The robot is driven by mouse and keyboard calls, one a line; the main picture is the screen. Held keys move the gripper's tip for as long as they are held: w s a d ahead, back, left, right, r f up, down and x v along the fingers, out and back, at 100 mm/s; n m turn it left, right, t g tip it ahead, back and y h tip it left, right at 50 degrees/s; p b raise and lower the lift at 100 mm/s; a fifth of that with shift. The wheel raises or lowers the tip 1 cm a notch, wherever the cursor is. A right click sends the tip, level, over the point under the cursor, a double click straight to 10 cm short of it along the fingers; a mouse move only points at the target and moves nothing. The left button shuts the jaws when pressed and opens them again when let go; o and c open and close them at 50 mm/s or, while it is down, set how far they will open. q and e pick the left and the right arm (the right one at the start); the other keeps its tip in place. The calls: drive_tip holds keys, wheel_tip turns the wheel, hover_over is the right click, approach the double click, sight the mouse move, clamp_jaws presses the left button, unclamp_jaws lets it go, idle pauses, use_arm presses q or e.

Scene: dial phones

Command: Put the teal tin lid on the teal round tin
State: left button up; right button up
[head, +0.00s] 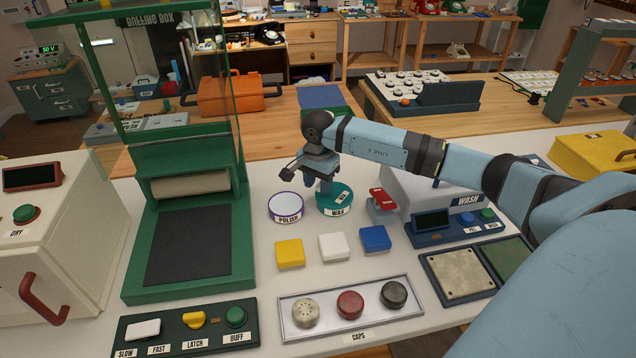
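The teal round tin (336,212), labelled WAX, stands on the white worktop in the middle of the head view. A teal disc with a small white label, which looks like the teal tin lid (346,192), covers its top. I cannot tell whether the lid is fully seated. My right gripper (321,187) points down at the left part of the lid and hides some of it. Its fingertips are too small and dark to tell whether they grip the lid or are open. My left gripper is not in view.
A purple-rimmed POLISH tin (285,208) stands just left of the teal tin. Yellow (289,254), white (334,246) and blue (375,239) blocks lie in front. A red-topped stand (382,202) and the WASH unit (440,226) are at right, a green buffing box (190,285) at left.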

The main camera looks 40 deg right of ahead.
wheel_tip(320, 180, up, 12)
idle(0.4)
drive_tip(key=shift+f, duration=0.15)
